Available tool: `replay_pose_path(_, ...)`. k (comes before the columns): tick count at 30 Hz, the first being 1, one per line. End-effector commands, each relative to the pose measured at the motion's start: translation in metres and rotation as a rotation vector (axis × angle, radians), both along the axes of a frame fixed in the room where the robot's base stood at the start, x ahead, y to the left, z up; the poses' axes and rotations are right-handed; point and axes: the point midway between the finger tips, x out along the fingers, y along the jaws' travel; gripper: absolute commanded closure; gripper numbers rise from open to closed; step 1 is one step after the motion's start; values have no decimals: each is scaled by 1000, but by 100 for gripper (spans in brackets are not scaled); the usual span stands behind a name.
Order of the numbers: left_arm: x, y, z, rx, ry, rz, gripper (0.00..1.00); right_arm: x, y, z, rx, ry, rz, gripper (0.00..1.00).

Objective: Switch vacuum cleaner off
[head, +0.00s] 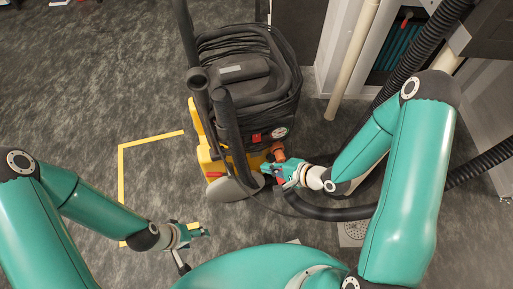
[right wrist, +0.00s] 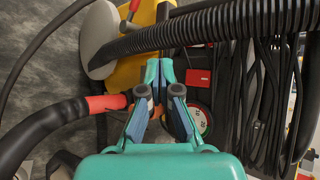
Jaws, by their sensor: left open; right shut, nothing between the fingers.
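The vacuum cleaner (head: 232,72) stands on the carpet in the upper middle of the head view, with a yellow base, dark body and coiled black hoses and cables. A small red square, perhaps its switch (head: 256,138), is on its front; it also shows in the right wrist view (right wrist: 199,77), just right of the fingers. A round red-and-white dial (head: 280,132) sits beside it. My right gripper (head: 268,171) is shut and empty, close in front of the cleaner's lower front. In the right wrist view its fingers (right wrist: 161,82) point at the cleaner; contact cannot be told. My left gripper (head: 205,232) is open and empty, low over the floor.
A ribbed black hose (right wrist: 225,25) crosses in front of the cleaner's face in the right wrist view. A black hose with a red end (right wrist: 50,130) lies left of the fingers. Pale pipes (head: 352,60) and a wall stand at right. Carpet at left, with yellow tape (head: 121,180), is clear.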

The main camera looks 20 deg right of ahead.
Motion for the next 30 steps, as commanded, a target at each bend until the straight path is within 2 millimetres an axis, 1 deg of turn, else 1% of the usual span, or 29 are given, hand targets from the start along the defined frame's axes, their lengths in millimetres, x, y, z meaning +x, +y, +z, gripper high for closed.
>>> replay_pose_path(1, 0, 0, -13, 0, -1, 0, 34, 3, -2, -8, 42, 0, -22, 100)
replay_pose_path(3, 0, 0, -16, 0, -1, 0, 34, 4, -2, -6, 89, 3, -40, 100)
replay_pose_path(9, 0, 0, -15, 0, -1, 0, 34, 5, -2, -1, 123, 8, -52, 100)
replay_pose_path(16, 0, 0, -15, 0, -1, 0, 34, 5, -1, -1, 121, 9, -52, 100)
replay_pose_path(20, 0, 0, -15, 0, -1, 0, 34, 10, -1, -2, 120, 9, -50, 100)
replay_pose_path(26, 0, 0, -17, 0, -1, 0, 34, 29, -1, -5, 118, 6, -50, 100)
replay_pose_path(30, 0, 0, -19, 0, -1, 0, 34, 48, -1, -9, 119, 6, -50, 100)
